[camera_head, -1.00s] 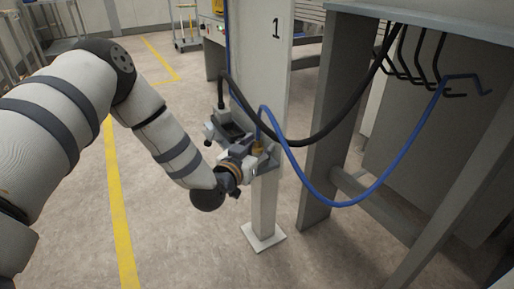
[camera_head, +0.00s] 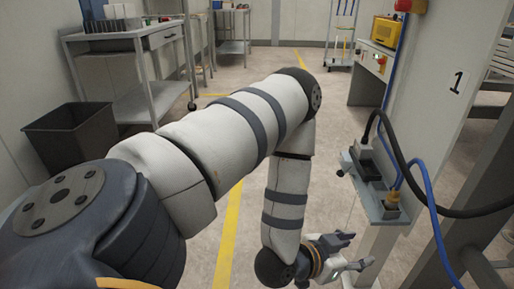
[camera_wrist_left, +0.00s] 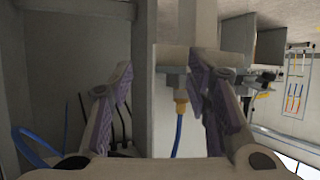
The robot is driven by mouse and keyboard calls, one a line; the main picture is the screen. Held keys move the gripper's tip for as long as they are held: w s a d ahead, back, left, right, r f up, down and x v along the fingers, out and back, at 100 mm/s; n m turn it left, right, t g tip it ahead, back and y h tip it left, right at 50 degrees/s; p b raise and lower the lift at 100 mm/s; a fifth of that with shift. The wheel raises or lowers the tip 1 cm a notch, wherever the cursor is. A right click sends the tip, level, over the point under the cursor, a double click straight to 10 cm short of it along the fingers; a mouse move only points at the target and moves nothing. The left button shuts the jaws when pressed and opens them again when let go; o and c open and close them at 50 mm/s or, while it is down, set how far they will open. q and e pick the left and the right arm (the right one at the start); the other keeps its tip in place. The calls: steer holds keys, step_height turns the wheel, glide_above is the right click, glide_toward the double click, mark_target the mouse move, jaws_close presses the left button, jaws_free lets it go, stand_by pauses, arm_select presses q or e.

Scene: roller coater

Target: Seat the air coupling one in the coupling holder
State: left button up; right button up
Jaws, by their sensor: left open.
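The air coupling (camera_head: 392,201), brass-yellow on a blue hose, sits upright in the grey coupling holder (camera_head: 376,208) on the post marked 1. In the left wrist view, which looks upside down, the coupling (camera_wrist_left: 181,105) is at the holder, with the blue hose running from it. How deep it sits cannot be told. My left gripper (camera_head: 352,252) is open and empty, in front of the holder and apart from the coupling. Its spread fingers (camera_wrist_left: 160,66) show in the wrist view, the coupling beyond them. My right gripper is not in view.
A black plug and cable (camera_head: 366,138) stand beside the coupling on the same bracket. The blue hose (camera_head: 431,205) loops to the right. A dark bin (camera_head: 85,140) and a workbench (camera_head: 140,45) are at the left. Floor between is clear.

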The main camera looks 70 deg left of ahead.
arm_select(q)
steer(key=s+d+f+m+g+h, duration=0.1)
steer(key=s+d+f+g, duration=0.25)
steer(key=s+f, duration=0.45)
steer(key=s+d+f+g+h, duration=0.1)
steer(key=s+d+f+g, duration=0.2)
steer(key=s+f+g, duration=0.5)
steer(key=s+r+g, duration=0.1)
steer(key=s+g, duration=0.1)
steer(key=s, duration=0.9)
steer(key=s+d+r+g, duration=0.1)
steer(key=s+r+g, duration=0.1)
steer(key=s, duration=0.9)
steer(key=s+r+g, duration=0.2)
steer(key=s+g, duration=0.2)
steer(key=s, duration=0.7)
steer(key=shift+s+d+y, duration=0.3)
steer(key=shift+s+d, duration=0.05)
steer(key=shift+s, duration=0.05)
steer(key=shift+g, duration=0.25)
